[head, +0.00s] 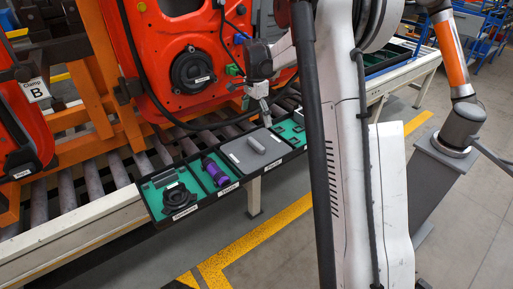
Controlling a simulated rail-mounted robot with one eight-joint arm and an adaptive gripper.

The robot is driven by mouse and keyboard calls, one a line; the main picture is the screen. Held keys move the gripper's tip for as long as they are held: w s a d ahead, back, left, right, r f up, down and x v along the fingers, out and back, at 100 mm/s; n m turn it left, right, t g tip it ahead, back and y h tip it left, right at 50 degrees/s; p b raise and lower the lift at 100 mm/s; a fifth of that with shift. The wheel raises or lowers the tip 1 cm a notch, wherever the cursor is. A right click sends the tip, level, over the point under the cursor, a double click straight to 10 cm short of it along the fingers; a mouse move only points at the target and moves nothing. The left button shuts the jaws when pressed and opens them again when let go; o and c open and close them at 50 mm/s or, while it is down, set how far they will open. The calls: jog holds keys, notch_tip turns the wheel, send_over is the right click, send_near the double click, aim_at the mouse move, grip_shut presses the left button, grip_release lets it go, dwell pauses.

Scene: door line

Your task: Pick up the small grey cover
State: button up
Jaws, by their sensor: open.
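My gripper (266,118) points down above the black tray (208,203) on the roller conveyor. It is small in the head view, and I see no object between its fingers. Below it, a flat grey panel (238,157) lies in a tray compartment. A small light grey block-like piece (256,145) lies on or above that panel; it may be the small grey cover, but I cannot tell for sure. The gripper appears just above and to the right of this piece, apart from it. Part of the tray's right end is hidden behind my arm.
Left compartments hold a round black speaker-like part (179,195) and a purple cylinder (214,172). Small dark parts (292,130) lie in green compartments at right. A red door panel (172,45) with a black cable stands close behind. Another robot arm (452,60) is at right.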

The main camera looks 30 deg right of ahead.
aim_at(256, 142)
notch_tip(256, 142, down, 14)
jog(key=b, duration=0.2)
jog(key=shift+r+b, duration=0.2)
jog(key=shift+b, duration=0.2)
jog(key=c, duration=1.4)
jog(key=shift+r, duration=0.15)
